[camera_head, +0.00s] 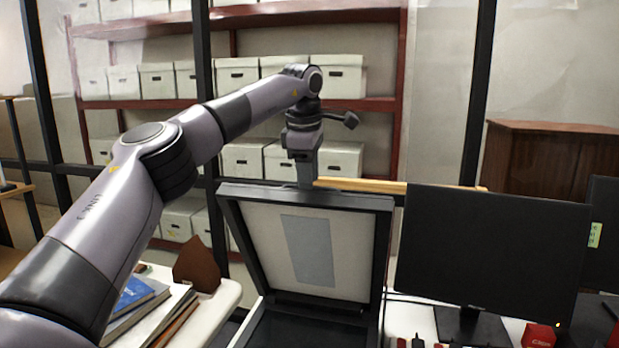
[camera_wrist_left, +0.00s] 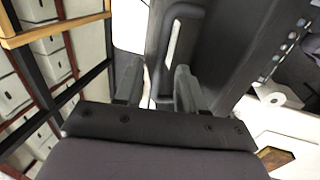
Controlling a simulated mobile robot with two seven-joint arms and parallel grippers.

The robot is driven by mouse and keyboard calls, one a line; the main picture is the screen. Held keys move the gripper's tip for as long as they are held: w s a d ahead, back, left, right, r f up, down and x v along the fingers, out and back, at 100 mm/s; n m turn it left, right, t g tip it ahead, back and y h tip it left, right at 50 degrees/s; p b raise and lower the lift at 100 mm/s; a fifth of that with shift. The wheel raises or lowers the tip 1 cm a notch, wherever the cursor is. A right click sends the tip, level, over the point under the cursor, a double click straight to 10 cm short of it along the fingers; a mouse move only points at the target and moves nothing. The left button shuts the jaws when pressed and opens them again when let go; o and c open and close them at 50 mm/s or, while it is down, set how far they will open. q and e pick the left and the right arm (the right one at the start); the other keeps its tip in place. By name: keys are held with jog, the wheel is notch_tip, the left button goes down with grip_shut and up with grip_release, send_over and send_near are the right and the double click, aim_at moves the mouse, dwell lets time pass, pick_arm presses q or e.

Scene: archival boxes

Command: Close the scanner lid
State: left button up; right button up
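The scanner lid (camera_head: 262,225) stands raised and tilted back over the dark scanner base (camera_head: 290,328), its pale inner face with a grey-blue rectangle (camera_head: 308,250) turned toward me. My left gripper (camera_head: 304,178) is at the lid's top edge, pointing down; the lid hides part of its fingers. In the left wrist view my left gripper (camera_wrist_left: 158,78) has its two fingers apart. A dark looped handle (camera_wrist_left: 163,50) shows between and beyond the fingertips, along the lid's dark back; I cannot tell whether they touch. My right gripper is not in view.
A black monitor (camera_head: 490,250) stands close to the right of the lid. Books (camera_head: 135,298) and a brown pointed object (camera_head: 196,265) lie on the white table at left. Shelves of white boxes (camera_head: 237,72) stand behind.

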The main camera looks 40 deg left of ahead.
pick_arm(q)
jog(key=shift+f, duration=0.35)
jog(key=shift+w, duration=0.1)
grip_shut()
jog(key=shift+f, duration=0.1)
